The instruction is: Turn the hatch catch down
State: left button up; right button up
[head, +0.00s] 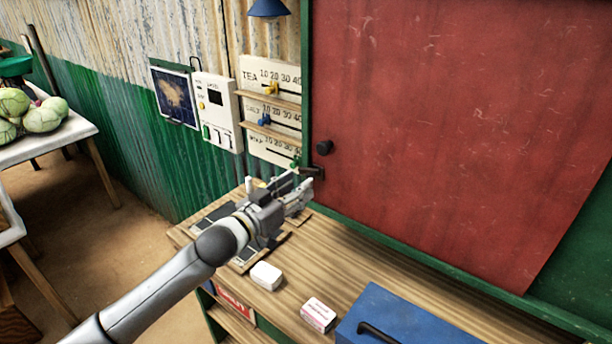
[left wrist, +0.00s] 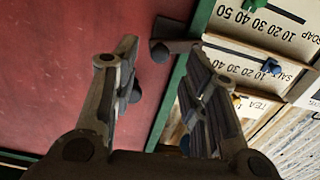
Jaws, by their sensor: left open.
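The red hatch (head: 440,120) is a large panel against a green frame. The dark hatch catch (head: 313,172) sits at its lower left edge and lies roughly level, reaching across to the frame. A round black knob (head: 324,147) is just above it. In the left wrist view, which is upside down, the catch (left wrist: 178,46) shows beyond and between the fingertips. My left gripper (head: 296,186) is open and empty, close to the catch; contact cannot be told. The knob shows partly behind one finger in that view. My right gripper is not in view.
A wooden counter (head: 340,255) lies below, with a white block (head: 266,275), a pink-and-white box (head: 318,314) and a blue box (head: 385,318). Slider boards (head: 270,105) for tea, salt and soap hang left of the hatch. A white panel (head: 217,112) is beside them.

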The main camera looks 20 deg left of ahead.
pick_arm(q)
jog(key=shift+p+x, duration=0.45)
jog(key=shift+x, duration=1.7)
jog(key=shift+c, duration=0.5)
grip_shut()
